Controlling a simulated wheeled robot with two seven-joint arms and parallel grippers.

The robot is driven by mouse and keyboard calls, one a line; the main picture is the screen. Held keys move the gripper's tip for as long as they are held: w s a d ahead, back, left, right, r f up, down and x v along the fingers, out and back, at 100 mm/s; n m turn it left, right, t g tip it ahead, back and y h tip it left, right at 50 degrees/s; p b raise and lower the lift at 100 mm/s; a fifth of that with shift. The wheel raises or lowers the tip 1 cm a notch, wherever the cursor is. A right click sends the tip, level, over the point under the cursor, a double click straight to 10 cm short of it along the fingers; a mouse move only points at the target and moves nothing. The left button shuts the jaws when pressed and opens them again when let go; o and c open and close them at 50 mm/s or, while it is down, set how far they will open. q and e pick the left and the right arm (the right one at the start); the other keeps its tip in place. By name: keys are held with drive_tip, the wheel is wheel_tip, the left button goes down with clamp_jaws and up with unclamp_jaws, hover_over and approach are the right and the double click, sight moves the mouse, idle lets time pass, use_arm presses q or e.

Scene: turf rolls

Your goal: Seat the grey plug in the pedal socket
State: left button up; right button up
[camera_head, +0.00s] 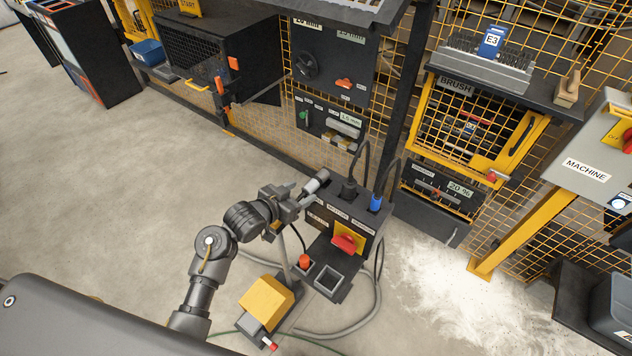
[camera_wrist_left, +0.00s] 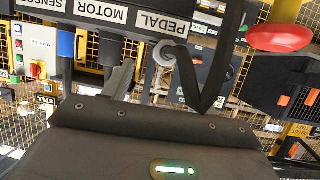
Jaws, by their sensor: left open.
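The black socket box (camera_head: 345,212) stands on the floor stand, with PEDAL, MOTOR and SENSOR labels that read upside down in the left wrist view. The grey plug (camera_head: 316,182) is at the box's upper left end. In the left wrist view the grey plug (camera_wrist_left: 163,53) shows its round end beside the PEDAL label (camera_wrist_left: 164,23). My left gripper (camera_head: 304,194) is open at the grey plug, and its fingertips (camera_wrist_left: 155,68) show around it. The pedal socket opening is hidden, so I cannot tell how far in the plug sits. My right gripper is not in view.
A black plug (camera_head: 349,188) and a blue plug (camera_head: 376,202) stand in the box to the right. A red knob (camera_head: 344,243) is on its front. A yellow pedal (camera_head: 266,299) and cables lie below. Mesh fencing and machines stand behind; the floor at left is clear.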

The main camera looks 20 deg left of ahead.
sight(307, 187)
use_arm(q)
drive_tip(key=shift+x, duration=0.8)
drive_tip(key=shift+w+d+p, duration=0.1)
drive_tip(key=shift+w+p, duration=0.2)
drive_tip(key=shift+w, duration=0.1)
drive_tip(key=x, duration=0.4)
drive_tip(key=shift+w+f+p, duration=0.15)
drive_tip(key=shift+f+p, duration=0.1)
drive_tip(key=shift+p, duration=0.15)
drive_tip(key=c, duration=1.2)
drive_tip(key=shift+c, duration=0.2)
